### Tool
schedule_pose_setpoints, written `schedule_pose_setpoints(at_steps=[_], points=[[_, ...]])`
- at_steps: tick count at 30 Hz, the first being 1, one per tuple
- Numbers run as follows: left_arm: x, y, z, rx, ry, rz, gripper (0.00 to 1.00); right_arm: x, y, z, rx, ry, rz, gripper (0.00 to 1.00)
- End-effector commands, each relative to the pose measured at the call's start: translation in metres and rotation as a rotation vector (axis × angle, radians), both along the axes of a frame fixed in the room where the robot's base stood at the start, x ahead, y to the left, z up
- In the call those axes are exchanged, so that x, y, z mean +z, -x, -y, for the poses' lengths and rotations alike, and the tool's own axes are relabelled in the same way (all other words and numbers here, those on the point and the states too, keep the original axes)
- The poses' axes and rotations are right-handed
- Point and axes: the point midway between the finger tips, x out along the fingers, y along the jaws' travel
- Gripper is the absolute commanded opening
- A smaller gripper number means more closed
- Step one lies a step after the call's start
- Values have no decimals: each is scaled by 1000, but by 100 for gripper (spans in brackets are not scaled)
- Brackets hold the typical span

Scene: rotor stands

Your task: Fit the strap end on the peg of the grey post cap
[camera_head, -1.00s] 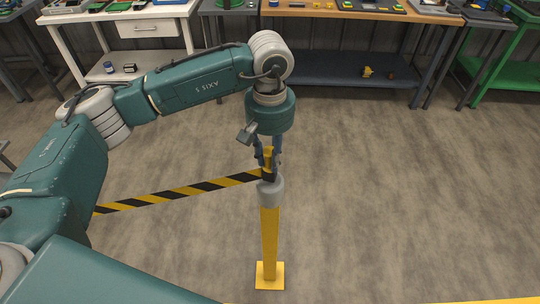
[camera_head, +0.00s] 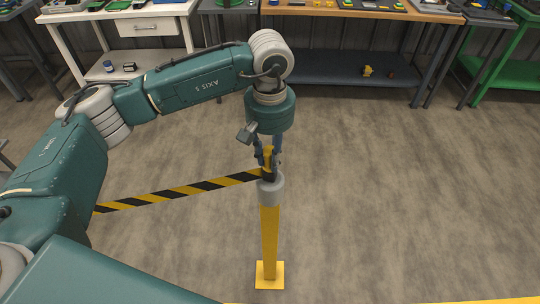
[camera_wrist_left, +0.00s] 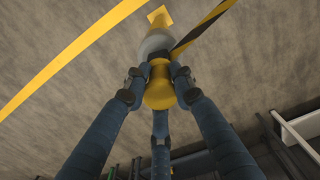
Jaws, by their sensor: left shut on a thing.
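A grey post cap (camera_head: 270,189) sits on top of an upright yellow post (camera_head: 269,235). My left gripper (camera_head: 268,160) points down above the cap, its fingers shut on the yellow grip of the strap end (camera_head: 268,174). The strap end's dark lower part is right at the top of the cap, and the peg is hidden. I cannot tell whether it is seated. In the left wrist view the yellow grip (camera_wrist_left: 159,89) is between the fingers, with the grey cap (camera_wrist_left: 155,43) just beyond. My right gripper is not in view.
A black-and-yellow striped strap (camera_head: 180,192) runs left from the strap end and passes behind my left arm. The post has a flat yellow base plate (camera_head: 269,275) on the floor. Workbenches (camera_head: 345,70) line the back wall. The floor right of the post is clear.

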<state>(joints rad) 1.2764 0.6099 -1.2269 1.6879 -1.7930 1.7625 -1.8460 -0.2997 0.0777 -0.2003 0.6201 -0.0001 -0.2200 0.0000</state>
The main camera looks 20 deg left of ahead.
Motion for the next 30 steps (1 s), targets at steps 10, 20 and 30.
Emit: schedule_pose_setpoints(at_steps=[10,20,30], points=[[-1,0,0,0,0,0,47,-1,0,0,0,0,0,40],[16,-1,0,0,1,3,47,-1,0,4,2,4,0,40],[87,-1,0,1,1,4,47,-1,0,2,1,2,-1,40]])
